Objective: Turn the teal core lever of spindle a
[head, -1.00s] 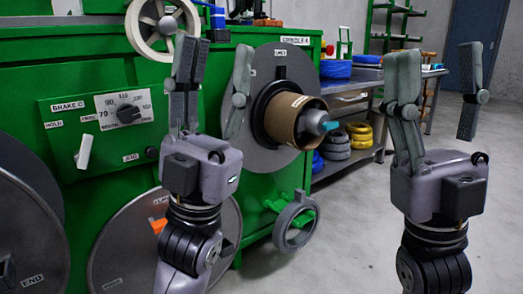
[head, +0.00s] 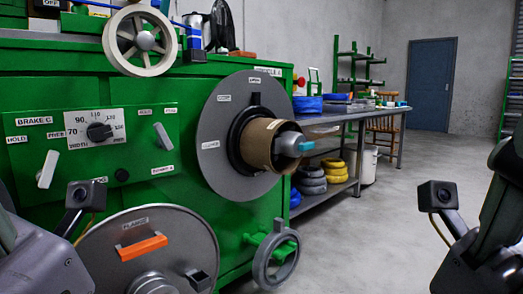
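The teal core lever (head: 305,146) sticks out to the right from the grey hub end (head: 290,143) of spindle a. A brown core (head: 262,143) sits around the hub, in front of a grey round flange (head: 222,160). Only part of my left gripper (head: 45,262) shows at the lower left edge, well apart from the lever. Part of my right gripper (head: 485,255) shows at the lower right edge, also far from the lever. The fingertips of both are not clearly visible. Nothing touches the lever.
The green machine (head: 150,83) carries a brake dial panel (head: 97,128), a cream handwheel (head: 141,40) and a lower grey disc (head: 150,235). A grey handwheel (head: 276,258) juts out below the spindle. A workbench (head: 345,117) with cable coils stands behind. Floor at right is clear.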

